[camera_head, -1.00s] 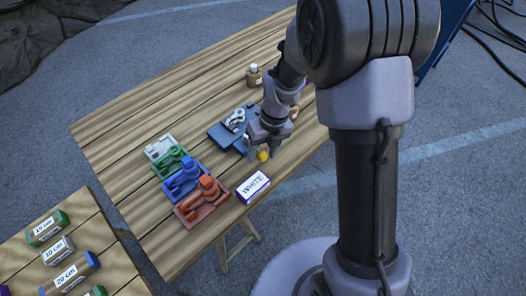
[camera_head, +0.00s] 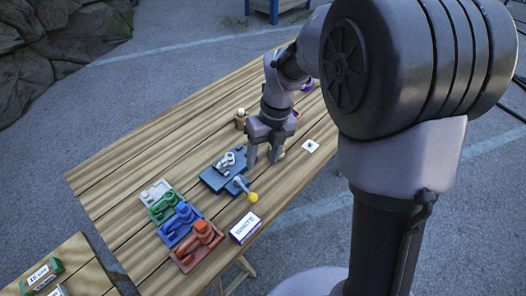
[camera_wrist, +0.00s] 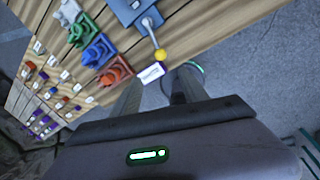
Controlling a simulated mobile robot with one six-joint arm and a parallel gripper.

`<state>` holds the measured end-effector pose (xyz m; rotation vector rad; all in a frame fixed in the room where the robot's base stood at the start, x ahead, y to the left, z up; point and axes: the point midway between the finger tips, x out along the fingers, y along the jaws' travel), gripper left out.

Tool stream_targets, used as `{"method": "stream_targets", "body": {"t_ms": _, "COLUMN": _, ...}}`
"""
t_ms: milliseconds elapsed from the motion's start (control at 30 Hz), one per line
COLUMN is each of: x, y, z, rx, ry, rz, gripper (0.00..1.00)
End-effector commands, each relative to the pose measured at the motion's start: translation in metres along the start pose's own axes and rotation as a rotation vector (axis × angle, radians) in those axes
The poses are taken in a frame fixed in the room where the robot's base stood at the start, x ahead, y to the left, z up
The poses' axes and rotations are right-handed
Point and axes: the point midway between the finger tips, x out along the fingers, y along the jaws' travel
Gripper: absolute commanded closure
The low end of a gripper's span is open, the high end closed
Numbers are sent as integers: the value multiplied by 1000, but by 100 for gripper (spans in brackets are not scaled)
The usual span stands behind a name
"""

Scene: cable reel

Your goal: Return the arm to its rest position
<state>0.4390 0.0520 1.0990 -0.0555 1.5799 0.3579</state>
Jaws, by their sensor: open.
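My gripper (camera_head: 262,158) is open and empty, its two fingers pointing down above the wooden table. In the head view it is just behind and right of a blue device (camera_head: 213,181) that has a grey lever with a yellow knob (camera_head: 253,197). The device also shows at the top of the wrist view (camera_wrist: 122,10), with its yellow knob (camera_wrist: 160,55) beyond the fingers. My arm reaches forward over the table, bent at the elbow. No rest position is marked in these views.
Grey, green, blue and red holders (camera_head: 196,247) stand in a row at the left. A WHITE label block (camera_head: 245,229) stands near the front edge. A small bottle (camera_head: 240,119) and a white card (camera_head: 310,146) lie near the gripper. A second table (camera_head: 75,262) is at lower left.

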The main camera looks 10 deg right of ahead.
Motion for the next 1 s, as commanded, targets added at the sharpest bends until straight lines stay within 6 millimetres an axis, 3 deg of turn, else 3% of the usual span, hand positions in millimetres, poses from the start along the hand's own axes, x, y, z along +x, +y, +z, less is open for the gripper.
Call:
{"method": "stream_targets", "body": {"t_ms": 467, "x": -3, "y": 1, "z": -2, "rx": -44, "ry": -11, "rz": -3, "gripper": 48}}
{"method": "stream_targets", "body": {"t_ms": 567, "x": -23, "y": 7, "z": -20, "rx": -339, "ry": -77, "rz": -36, "gripper": 48}}
{"method": "stream_targets", "body": {"t_ms": 733, "x": -54, "y": 27, "z": -91, "rx": -1292, "ry": -197, "rz": -256, "gripper": 48}}
{"method": "stream_targets", "body": {"t_ms": 800, "x": -56, "y": 33, "z": -121, "rx": -1664, "ry": -195, "rz": -387, "gripper": 48}}
{"method": "stream_targets", "body": {"t_ms": 900, "x": -51, "y": 39, "z": -153, "rx": -2082, "ry": -142, "rz": -563, "gripper": 48}}
{"method": "stream_targets", "body": {"t_ms": 1000, "x": -45, "y": 42, "z": -172, "rx": -2339, "ry": -76, "rz": -685, "gripper": 48}}
